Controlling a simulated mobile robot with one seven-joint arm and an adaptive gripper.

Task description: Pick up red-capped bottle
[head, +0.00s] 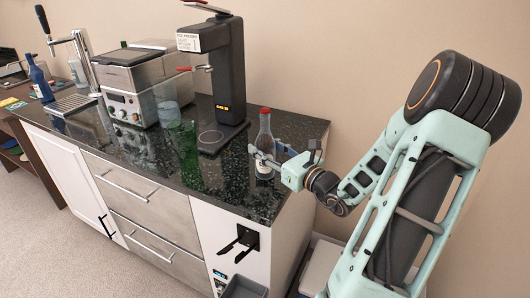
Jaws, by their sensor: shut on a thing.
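The fingers hide part of the bottle there. I cannot tell whether its base touches the counter.
A black tall machine (226,72) stands behind the bottle. Green glass (186,152) and a clear glass (169,114) are to the left. A steel appliance (134,88), a tap (84,62) and a blue bottle (39,80) are farther left. The counter's front edge is near.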

